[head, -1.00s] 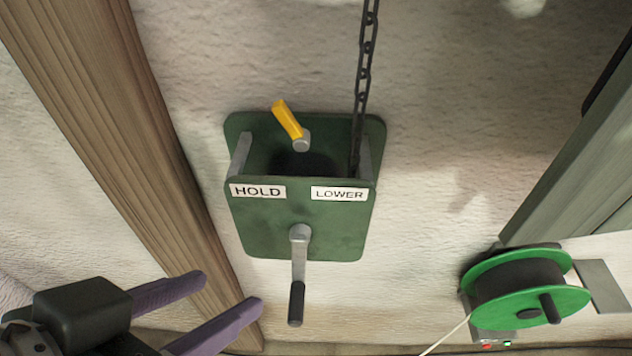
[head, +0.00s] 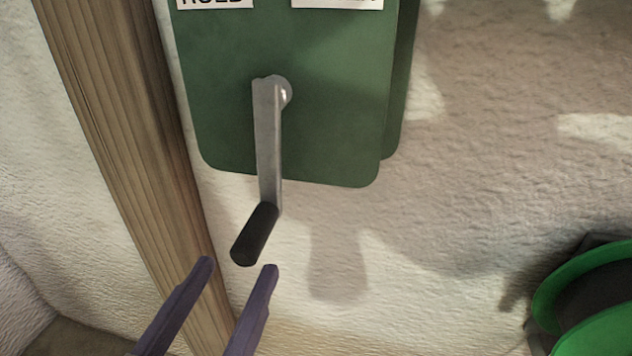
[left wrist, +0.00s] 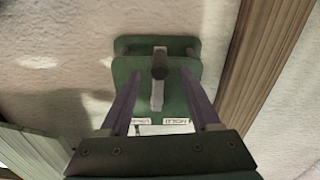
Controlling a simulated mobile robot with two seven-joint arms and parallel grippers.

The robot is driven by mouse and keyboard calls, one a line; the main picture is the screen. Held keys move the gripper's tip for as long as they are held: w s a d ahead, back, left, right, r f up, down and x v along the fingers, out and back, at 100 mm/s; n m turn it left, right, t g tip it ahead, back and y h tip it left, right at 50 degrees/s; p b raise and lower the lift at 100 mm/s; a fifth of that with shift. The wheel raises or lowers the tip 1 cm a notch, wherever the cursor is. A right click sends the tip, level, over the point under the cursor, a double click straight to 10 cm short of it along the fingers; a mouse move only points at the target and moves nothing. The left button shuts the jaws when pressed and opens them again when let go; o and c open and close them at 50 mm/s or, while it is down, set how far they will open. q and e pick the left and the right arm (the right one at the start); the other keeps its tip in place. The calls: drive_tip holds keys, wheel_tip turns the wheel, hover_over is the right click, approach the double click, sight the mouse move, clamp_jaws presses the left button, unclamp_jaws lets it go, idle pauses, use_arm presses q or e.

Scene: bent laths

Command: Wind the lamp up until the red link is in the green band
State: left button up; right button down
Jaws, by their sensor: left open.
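The green winch housing (head: 330,130) is on the wall, and only its lower part shows in the head view. Its grey crank arm (head: 268,150) hangs down, ending in a black handle (head: 255,234). My left gripper (head: 240,266) is open and empty just below the handle, its purple fingers apart. In the left wrist view the handle (left wrist: 160,66) lies between and beyond the fingertips, with the winch plate (left wrist: 180,97) behind. I cannot tell that either finger touches it. The lamp, chain, red link and green band are not in view. My right gripper is not in view.
A wooden post (head: 120,150) runs beside the winch on the left. A green cable reel (head: 590,300) is at the lower right. Labels (head: 337,3) are cut off at the top. The pale wall right of the winch is bare.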

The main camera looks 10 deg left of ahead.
sight(264, 215)
use_arm(q)
drive_tip(key=w, duration=0.9)
drive_tip(key=shift+w+d+r, duration=0.1)
drive_tip(key=shift+w, duration=0.15)
clamp_jaws()
idle(1.0)
